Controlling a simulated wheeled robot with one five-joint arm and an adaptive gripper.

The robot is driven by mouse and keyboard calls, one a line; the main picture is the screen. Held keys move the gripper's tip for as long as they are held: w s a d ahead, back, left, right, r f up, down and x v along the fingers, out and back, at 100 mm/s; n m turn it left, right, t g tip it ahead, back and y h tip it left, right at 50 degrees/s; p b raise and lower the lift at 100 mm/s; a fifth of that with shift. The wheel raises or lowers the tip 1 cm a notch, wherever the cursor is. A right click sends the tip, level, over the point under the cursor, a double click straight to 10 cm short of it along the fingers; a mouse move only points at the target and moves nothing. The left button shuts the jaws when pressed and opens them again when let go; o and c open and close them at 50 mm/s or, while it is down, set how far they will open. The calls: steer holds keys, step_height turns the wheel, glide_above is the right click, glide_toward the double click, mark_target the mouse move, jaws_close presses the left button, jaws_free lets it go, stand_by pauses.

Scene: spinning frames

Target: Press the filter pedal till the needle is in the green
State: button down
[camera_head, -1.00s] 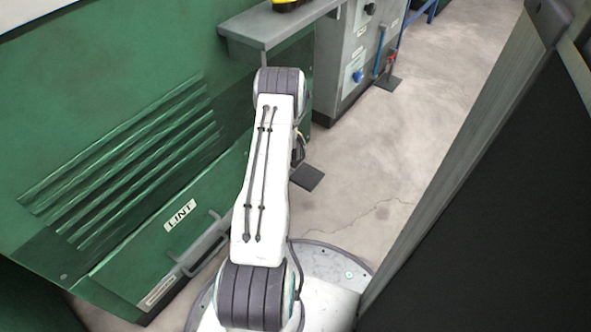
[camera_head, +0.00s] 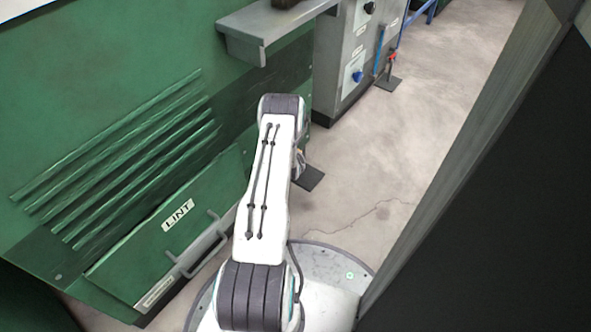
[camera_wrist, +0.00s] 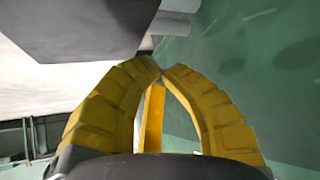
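Two dark flat plates lie low at the floor, and I cannot tell which is the filter pedal. The nearer plate (camera_head: 308,178) is partly hidden behind my arm. The farther plate (camera_head: 388,83) is at the foot of the grey cabinet, beneath a red handle. In the wrist view my gripper (camera_wrist: 161,72) has its yellow fingertips together, with nothing seen held between them. No gauge or needle can be made out in either view.
The green machine has a LINT drawer (camera_head: 165,235) with a protruding handle on the left. A grey shelf (camera_head: 262,35) juts out above my arm. A grey cabinet (camera_head: 340,65) stands behind. A large dark panel (camera_head: 500,220) fills the right. Bare floor (camera_head: 410,140) lies between.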

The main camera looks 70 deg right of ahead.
steer(key=shift+s+a+f, duration=0.1)
steer(key=shift+a+f, duration=0.05)
steer(key=shift+f, duration=1.5)
stand_by(3.2)
steer(key=shift+r, duration=0.15)
steer(key=shift+r+p, duration=0.95)
steer(key=shift+r, duration=0.4)
steer(key=shift+r, duration=0.1)
steer(key=shift+r+p, duration=1.65)
steer(key=shift+r, duration=0.8)
